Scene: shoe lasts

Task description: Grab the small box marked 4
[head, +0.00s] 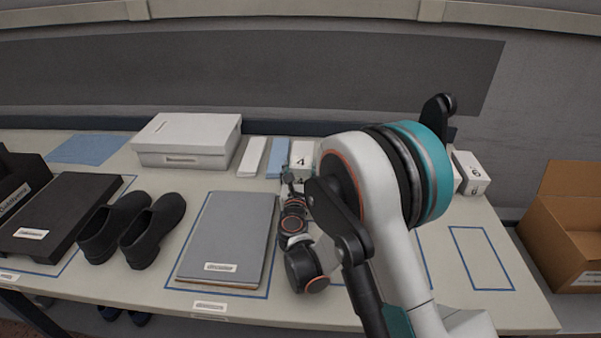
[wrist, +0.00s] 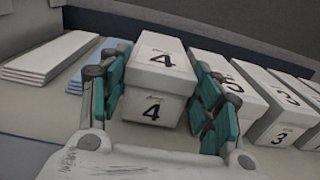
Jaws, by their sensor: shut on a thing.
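The small white box marked 4 (wrist: 153,108) sits between the teal finger pads of my gripper (wrist: 160,103) in the wrist view, with the number 4 on its top and front. My gripper is shut on this box, one pad at each side. In the head view the box (head: 302,159) stands at the back of the table, partly hidden by my arm. My gripper (head: 291,178) reaches it there, and its fingertips are small and hard to make out. I cannot tell whether the box is lifted off the table.
Close to the right stand white boxes marked 5 (wrist: 238,88) and 3 (wrist: 284,100). To the left lie white slabs (wrist: 48,58) and blue ones (head: 278,158). A grey board (head: 228,238), black shoes (head: 152,231) and a large white box (head: 187,137) share the table (head: 330,312). A box marked 6 (head: 470,173) stands right.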

